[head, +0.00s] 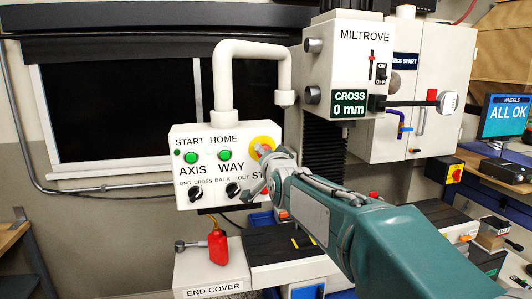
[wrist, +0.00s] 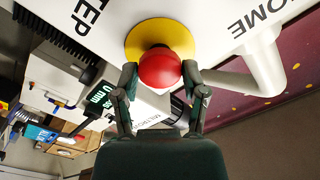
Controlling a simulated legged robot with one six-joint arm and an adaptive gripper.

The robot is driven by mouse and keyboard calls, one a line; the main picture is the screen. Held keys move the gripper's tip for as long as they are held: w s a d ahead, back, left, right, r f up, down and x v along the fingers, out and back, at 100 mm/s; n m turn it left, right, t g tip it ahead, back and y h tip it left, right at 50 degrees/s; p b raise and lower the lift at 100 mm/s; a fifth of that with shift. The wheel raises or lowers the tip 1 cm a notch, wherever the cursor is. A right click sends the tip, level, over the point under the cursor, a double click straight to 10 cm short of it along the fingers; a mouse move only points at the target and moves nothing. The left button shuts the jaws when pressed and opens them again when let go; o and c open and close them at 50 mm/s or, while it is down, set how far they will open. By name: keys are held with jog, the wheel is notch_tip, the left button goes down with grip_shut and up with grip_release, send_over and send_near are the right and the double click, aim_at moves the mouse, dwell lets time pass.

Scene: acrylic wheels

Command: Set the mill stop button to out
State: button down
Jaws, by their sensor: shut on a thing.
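The mill stop button (wrist: 160,68) is a round red mushroom head on a yellow collar (wrist: 135,42). In the wrist view it sits between the two fingertips of my gripper (wrist: 159,76), which is shut on its sides. In the head view the yellow collar (head: 263,142) shows at the right end of the white control panel (head: 188,141), and my gripper (head: 263,168) covers most of the red head. Whether the button is in or out I cannot tell.
The panel also has green buttons (head: 224,155) and black knobs (head: 233,189). It hangs from a white bent pipe (head: 252,48).

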jog(key=shift+s+f, duration=0.1)
jog(key=shift+s, duration=0.1)
dwell(0.7)
grip_release()
jog(key=shift+s+a, duration=0.1)
jog(key=shift+a, duration=0.05)
jog(key=shift+s, duration=0.1)
jog(key=v, duration=0.6)
dwell(0.4)
jog(key=s+d+f+n+g+h, duration=0.1)
jog(key=s+d+f+g, duration=0.3)
jog(key=s+f, duration=0.3)
jog(key=s+d+f+n+g+h, duration=0.2)
jog(key=s+d+f+g, duration=0.2)
jog(key=s, duration=1)
jog(key=s+d+f+n+g+h, duration=0.2)
jog(key=s+d+f+g, duration=0.1)
jog(key=s+d+f, duration=0.5)
notch_tip(320, 180, down, 3)
jog(key=s, duration=0.3)
jog(key=shift+d+r+g, duration=0.25)
jog(key=shift+d+g, duration=0.1)
jog(key=shift+g, duration=0.05)
